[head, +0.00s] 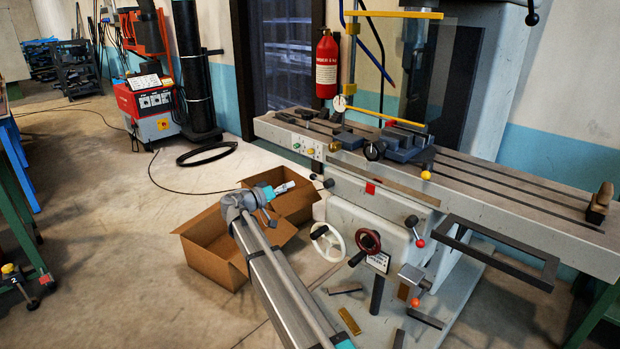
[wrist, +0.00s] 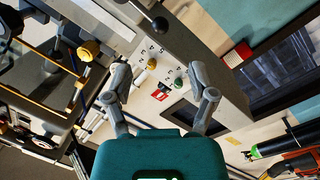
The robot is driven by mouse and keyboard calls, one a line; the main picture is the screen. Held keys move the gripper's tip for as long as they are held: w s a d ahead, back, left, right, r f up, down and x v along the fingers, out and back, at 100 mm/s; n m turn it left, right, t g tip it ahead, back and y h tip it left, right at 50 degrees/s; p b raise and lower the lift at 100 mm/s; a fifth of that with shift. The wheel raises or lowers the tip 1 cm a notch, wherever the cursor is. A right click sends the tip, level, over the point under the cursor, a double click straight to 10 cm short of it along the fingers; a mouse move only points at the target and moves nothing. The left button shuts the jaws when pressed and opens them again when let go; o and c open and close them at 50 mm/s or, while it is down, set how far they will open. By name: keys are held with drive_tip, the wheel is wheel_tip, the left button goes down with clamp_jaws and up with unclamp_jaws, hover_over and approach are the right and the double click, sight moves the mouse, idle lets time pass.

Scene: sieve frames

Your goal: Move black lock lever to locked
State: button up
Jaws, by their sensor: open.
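A lever with a black ball knob (wrist: 159,24) on a short grey rod shows at the top of the wrist view, beyond my fingers. In the head view a black-knobbed lever (head: 328,183) sticks out below the machine's button panel, just right of my gripper (head: 284,188). It looks like the same lever, but I cannot be sure, and no lock marking is readable. My gripper is open and empty; its two grey fingers (wrist: 164,84) are spread apart in the wrist view, with the black knob apart from them.
The milling machine's long table (head: 500,190) is above and right of my gripper. The button panel (wrist: 165,65) has yellow, green and red controls. Cardboard boxes (head: 215,250) stand behind and below my arm. A white handwheel (head: 327,242) and red-knobbed levers (head: 420,243) project from the machine.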

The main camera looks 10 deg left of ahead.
sight(314, 175)
drive_tip(key=x, duration=1.1)
drive_tip(key=shift+w+d+f, duration=0.1)
drive_tip(key=shift+d, duration=0.1)
